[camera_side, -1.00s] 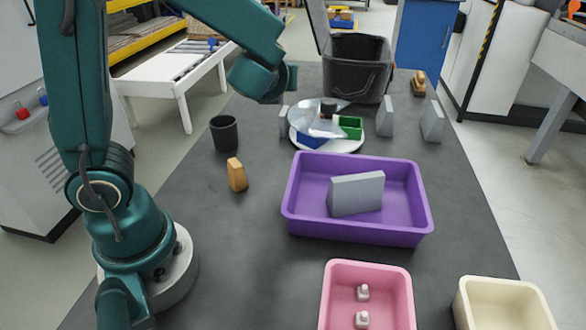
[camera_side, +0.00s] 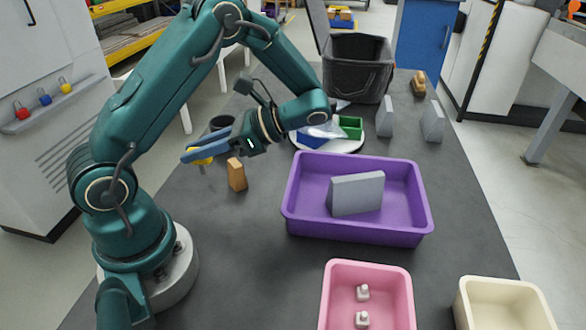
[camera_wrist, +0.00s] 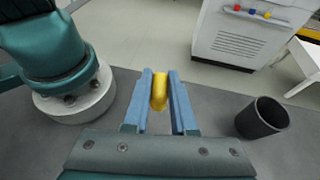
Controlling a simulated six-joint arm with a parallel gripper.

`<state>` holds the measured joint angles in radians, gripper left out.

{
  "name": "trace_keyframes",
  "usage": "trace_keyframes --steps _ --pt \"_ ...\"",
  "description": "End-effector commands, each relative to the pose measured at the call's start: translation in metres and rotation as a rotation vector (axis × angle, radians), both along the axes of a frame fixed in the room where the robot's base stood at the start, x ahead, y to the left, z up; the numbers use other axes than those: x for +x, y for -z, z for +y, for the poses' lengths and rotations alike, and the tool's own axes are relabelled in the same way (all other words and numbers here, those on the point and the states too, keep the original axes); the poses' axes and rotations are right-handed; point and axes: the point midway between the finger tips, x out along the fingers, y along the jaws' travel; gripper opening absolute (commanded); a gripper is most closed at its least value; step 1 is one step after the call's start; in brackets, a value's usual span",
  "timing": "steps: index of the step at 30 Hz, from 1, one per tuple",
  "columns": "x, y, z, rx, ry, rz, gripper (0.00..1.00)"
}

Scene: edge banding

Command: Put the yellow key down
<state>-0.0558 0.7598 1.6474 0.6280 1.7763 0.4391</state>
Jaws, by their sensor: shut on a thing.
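The yellow key (camera_side: 202,157) is held between the two blue fingers of my gripper (camera_side: 194,154), pointing to the left in the side view. Its thin shank hangs down, and it looks to be above the dark table. In the wrist view the rounded yellow head of the key (camera_wrist: 159,92) sits between the fingertips (camera_wrist: 160,88), which are shut on it.
A dark cup (camera_wrist: 262,117) stands to the right in the wrist view, partly behind my gripper in the side view. An orange-brown block (camera_side: 236,174) stands close by. A purple bin (camera_side: 290,215) holds a grey block (camera_side: 356,193). Bare table (camera_side: 225,235) lies in front.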

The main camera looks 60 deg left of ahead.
Motion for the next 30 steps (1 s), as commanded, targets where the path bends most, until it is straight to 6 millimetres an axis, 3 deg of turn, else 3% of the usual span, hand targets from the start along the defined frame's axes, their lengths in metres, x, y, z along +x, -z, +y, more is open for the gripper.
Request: trace_keyframes --steps 3,7,15,21,28,30 --pt "-0.018 0.003 -0.029 -0.001 -0.337 0.002 0.00" --pt "-0.026 -0.002 -0.065 -0.001 -0.681 0.001 0.00" --pt "-0.006 -0.036 -0.132 -0.001 -1.314 -0.005 0.00" --pt "0.021 -0.063 -0.154 -0.001 -1.594 -0.006 0.00" --pt "0.046 -0.090 -0.161 0.000 -1.799 -0.006 0.00" --pt "0.046 -0.079 -0.161 0.006 -1.802 0.004 0.00"
